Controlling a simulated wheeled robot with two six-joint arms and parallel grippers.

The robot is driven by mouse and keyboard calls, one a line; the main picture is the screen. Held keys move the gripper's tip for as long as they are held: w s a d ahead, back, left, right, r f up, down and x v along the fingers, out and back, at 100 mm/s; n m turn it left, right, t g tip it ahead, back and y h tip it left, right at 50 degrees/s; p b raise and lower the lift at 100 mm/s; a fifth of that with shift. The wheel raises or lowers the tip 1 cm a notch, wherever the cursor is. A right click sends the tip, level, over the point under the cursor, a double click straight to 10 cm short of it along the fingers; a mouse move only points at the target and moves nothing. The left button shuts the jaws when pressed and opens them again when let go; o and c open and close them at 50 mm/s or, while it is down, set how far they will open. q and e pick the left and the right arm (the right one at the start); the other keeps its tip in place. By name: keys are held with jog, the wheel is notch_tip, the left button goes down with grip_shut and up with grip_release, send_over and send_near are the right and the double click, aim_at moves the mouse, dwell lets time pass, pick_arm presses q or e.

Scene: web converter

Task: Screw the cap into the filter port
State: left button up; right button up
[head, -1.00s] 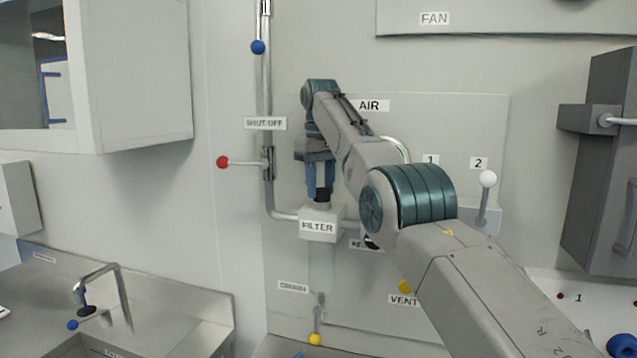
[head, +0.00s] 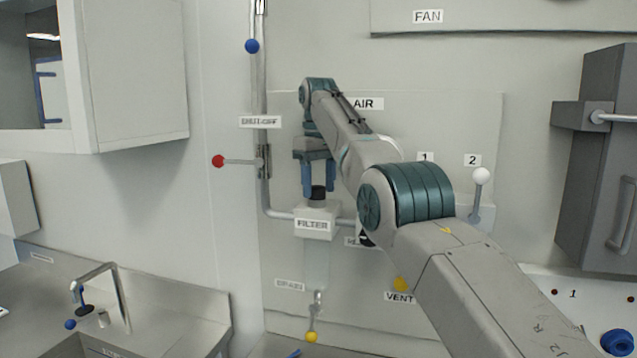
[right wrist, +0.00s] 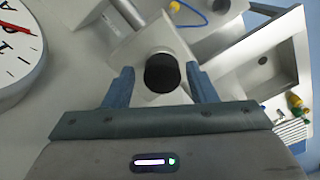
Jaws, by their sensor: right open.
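The black cap (head: 318,192) sits upright on top of the white filter housing (head: 314,224), over its port. In the right wrist view the cap (right wrist: 161,74) lies between and just beyond the blue fingertips, with the pale filter block (right wrist: 140,50) around it. My right gripper (head: 318,190) points down over the filter, its jaws open and apart from the cap, with a gap on both sides. How deep the cap sits in the port cannot be told. My left gripper is not in view.
The shut-off pipe with a red-knobbed lever (head: 219,161) runs left of the filter. A drain valve with a yellow knob (head: 311,337) is below. A sink (head: 100,345) stands at lower left. A gauge (right wrist: 18,50) shows in the right wrist view.

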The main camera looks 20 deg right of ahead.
jog(key=shift+n, duration=0.8)
jog(key=shift+w+a, duration=0.1)
jog(key=shift+a, duration=0.05)
jog(key=shift+n, duration=1.2)
jog(key=shift+w+f+n, duration=0.1)
jog(key=shift+w+n, duration=0.1)
jog(key=shift+n, duration=0.7)
